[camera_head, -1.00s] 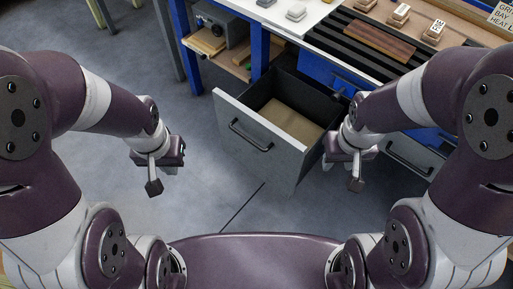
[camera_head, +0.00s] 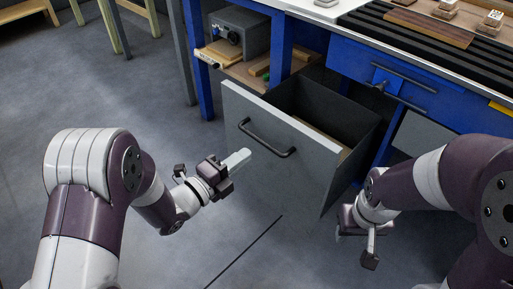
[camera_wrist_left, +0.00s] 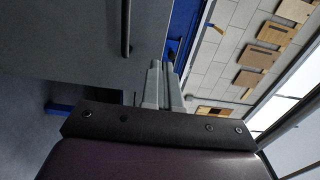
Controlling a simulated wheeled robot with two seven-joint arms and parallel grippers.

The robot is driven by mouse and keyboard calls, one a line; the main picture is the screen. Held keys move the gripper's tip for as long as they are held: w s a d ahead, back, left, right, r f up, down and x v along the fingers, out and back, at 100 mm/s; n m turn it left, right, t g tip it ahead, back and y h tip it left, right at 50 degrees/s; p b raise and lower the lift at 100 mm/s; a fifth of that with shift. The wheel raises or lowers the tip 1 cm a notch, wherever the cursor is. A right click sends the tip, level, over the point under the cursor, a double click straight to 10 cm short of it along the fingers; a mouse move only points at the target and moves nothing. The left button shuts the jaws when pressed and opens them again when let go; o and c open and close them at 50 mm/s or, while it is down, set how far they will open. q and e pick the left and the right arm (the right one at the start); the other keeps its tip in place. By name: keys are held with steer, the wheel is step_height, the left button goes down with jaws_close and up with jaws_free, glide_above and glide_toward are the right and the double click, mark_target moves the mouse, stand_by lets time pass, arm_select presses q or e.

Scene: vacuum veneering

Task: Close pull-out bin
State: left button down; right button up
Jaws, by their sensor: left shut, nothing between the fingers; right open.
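The pull-out bin (camera_head: 290,170) stands open from the blue bench, with a grey front panel, a black bar handle (camera_head: 266,138) and a dark box behind. My left gripper (camera_head: 240,158) is shut and empty, its fingers pointing at the panel just below the left end of the handle; I cannot tell whether they touch it. In the left wrist view the fingers (camera_wrist_left: 162,85) lie beside the panel (camera_wrist_left: 60,40), with the handle (camera_wrist_left: 126,25) above. My right gripper (camera_head: 368,245) is open and empty, low to the right of the bin.
The blue workbench (camera_head: 345,55) has a drawer with a bar handle to the right of the bin. A grey box device (camera_head: 238,30) sits on a shelf at the left. The floor (camera_head: 150,100) left of the bin is clear.

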mark_target(285, 126)
arm_select(q)
steer(key=b+x, duration=0.3)
steer(key=x, duration=0.8)
steer(key=shift+w+d+f, duration=0.15)
steer(key=shift+w, duration=0.1)
steer(key=shift+w+d, duration=0.35)
steer(key=shift+w, duration=0.1)
arm_select(e)
steer(key=shift+f, duration=1.75)
